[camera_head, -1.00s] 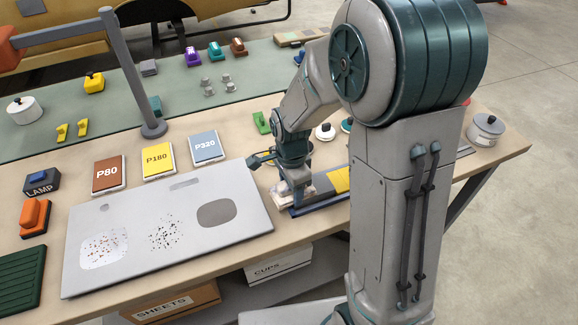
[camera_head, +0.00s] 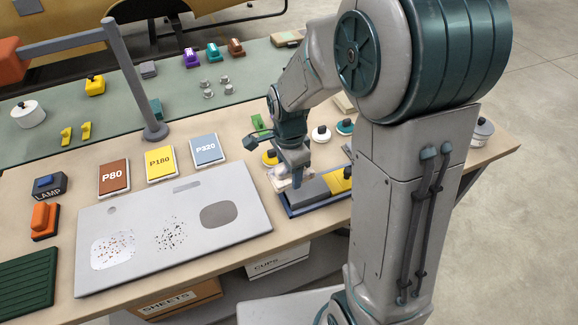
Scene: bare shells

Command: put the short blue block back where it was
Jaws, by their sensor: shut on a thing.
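My gripper (camera_head: 296,184) points down at the left part of a long blue-edged tray (camera_head: 288,212) near the table's front edge. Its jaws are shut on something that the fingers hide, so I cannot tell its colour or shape. The short blue block is not clearly visible in this view. The tray holds a pale piece (camera_head: 280,179) at its left end, a grey piece (camera_head: 314,188) just right of the fingers and a yellow piece (camera_head: 339,180) further right. I cannot tell whether the gripped thing touches the tray. My arm hides the tray's right end.
A grey board (camera_head: 150,250) lies left of the tray, with P80 (camera_head: 114,178), P180 (camera_head: 160,164) and P320 (camera_head: 208,150) sheets behind it. Round-knobbed pucks (camera_head: 321,134) stand close behind my gripper. A lamp post (camera_head: 140,90) rises at the back left.

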